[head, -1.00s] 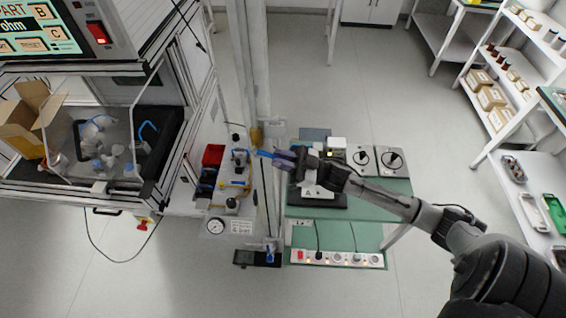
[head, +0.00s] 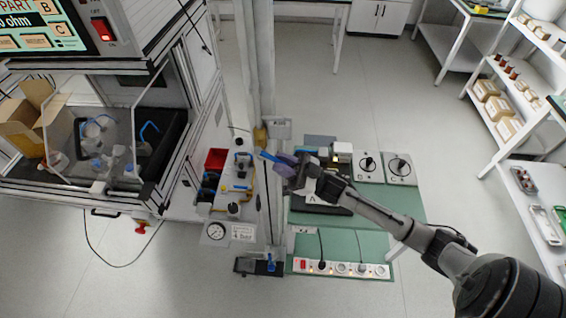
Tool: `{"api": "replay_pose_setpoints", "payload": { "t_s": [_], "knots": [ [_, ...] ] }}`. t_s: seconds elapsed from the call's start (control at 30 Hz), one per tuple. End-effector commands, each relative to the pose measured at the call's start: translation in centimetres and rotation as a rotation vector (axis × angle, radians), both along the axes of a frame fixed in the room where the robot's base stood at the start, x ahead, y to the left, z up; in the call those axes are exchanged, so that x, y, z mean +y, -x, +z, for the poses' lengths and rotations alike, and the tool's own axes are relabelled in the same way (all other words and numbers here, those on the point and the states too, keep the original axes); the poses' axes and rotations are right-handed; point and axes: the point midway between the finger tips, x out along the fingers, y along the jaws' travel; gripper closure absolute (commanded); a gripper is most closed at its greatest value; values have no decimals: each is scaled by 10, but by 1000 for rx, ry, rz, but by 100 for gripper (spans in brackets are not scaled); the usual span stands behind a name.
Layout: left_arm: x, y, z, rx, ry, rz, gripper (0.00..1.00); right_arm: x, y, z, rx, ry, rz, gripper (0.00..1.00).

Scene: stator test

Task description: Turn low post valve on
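The tall grey post (head: 267,205) stands in the middle of the head view. A small blue valve handle (head: 271,262) shows low on it, near its foot. A blue bar (head: 267,156) shows higher up, at the tip of my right gripper (head: 281,162); whether it is a lever on the post or part of the gripper I cannot tell. My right gripper is beside the post, well above the low handle. Its finger gap is too small to read. My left gripper is not in view.
A bench with gauge (head: 215,231), red bin (head: 216,158) and fittings stands left of the post. Right of it, a green-topped table (head: 408,202) carries dials and a power strip (head: 340,268). A glass-fronted cabinet is at left, shelves at right. Open floor lies between.

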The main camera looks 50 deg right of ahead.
Motion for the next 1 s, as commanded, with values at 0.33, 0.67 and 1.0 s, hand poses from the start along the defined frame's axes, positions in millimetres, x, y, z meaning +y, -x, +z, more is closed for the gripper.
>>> {"api": "replay_pose_setpoints", "payload": {
  "t_s": [0.33,0.67,1.0],
  "knots": [
    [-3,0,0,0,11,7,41,0,0,0,0,0,0,61],
    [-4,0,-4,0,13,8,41,-11,13,-15,4,2,-2,61],
    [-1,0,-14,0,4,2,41,-45,56,-54,4,3,-1,61]
  ]
}}
